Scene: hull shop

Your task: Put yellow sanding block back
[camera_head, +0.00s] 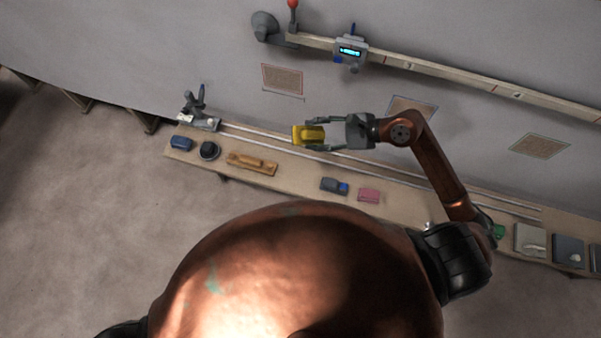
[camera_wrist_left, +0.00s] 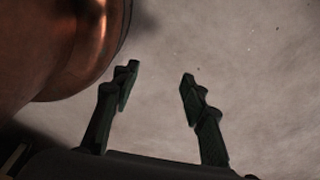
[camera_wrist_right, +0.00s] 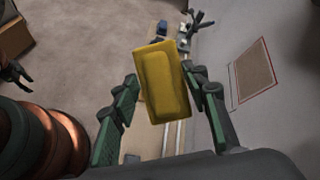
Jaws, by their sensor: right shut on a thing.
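The yellow sanding block (camera_head: 308,135) is in my right gripper (camera_head: 324,133), above the rails at the back of the long bench. In the right wrist view the yellow sanding block (camera_wrist_right: 165,82) sits between the two fingers of my right gripper (camera_wrist_right: 160,95), its long side pointing away from the palm. My right gripper is shut on it.
The bench (camera_head: 225,174) carries a blue block (camera_head: 181,142), a black round tool (camera_head: 209,150), a wooden tool (camera_head: 252,163), a grey-blue block (camera_head: 334,186) and a pink block (camera_head: 368,195). Rails (camera_head: 270,142) run behind them. Outlined patches (camera_head: 282,79) mark the grey wall.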

